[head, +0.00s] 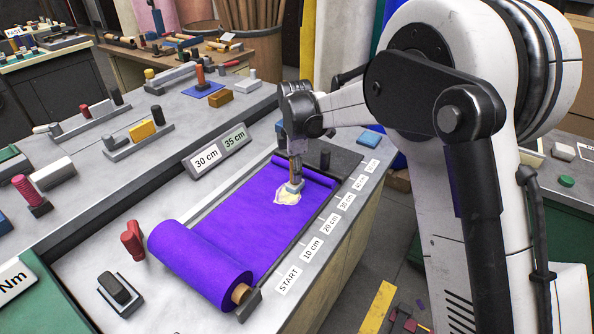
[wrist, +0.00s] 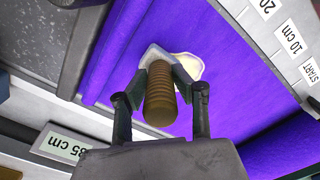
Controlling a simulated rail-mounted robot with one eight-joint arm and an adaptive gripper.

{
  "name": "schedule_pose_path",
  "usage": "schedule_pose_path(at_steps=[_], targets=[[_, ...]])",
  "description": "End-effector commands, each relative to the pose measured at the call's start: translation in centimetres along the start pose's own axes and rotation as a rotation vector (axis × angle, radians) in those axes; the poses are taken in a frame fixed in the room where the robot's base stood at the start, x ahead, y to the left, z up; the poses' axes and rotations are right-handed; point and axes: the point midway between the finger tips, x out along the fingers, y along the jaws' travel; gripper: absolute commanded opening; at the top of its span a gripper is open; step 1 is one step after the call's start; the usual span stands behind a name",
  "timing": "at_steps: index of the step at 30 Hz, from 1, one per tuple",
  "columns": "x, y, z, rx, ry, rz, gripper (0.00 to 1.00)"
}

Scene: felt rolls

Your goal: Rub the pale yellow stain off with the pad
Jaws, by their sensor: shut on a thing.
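The pale yellow stain (head: 285,199) lies on the purple felt (head: 225,223) toward its far end. It also shows in the wrist view (wrist: 187,66), partly hidden behind the pad and its handle. The pad (head: 295,186) has a ribbed brown handle (wrist: 160,95) and sits over the stain's upper part. Whether its underside touches the felt, I cannot tell. My gripper (wrist: 160,97) is shut on the handle, with a finger on each side, and points down over the stain in the head view.
A purple felt roll (head: 200,265) lies at the near end. Distance labels (head: 311,248) line the right edge of the bench. A red tool (head: 132,240) and a dark block in a holder (head: 120,292) stand left of the roll. A 30/35 cm sign (head: 220,149) stands behind the felt.

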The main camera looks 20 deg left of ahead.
Motion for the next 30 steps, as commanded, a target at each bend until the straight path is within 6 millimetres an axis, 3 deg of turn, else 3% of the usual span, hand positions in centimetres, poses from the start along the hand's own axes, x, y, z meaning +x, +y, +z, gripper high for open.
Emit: schedule_pose_path(at_steps=[13,30], targets=[[0.2,-1.4,-1.4,-0.001,0.001,-0.001,0.00],[0.0,0.8,0.8,0.001,0.000,0.000,0.00]])
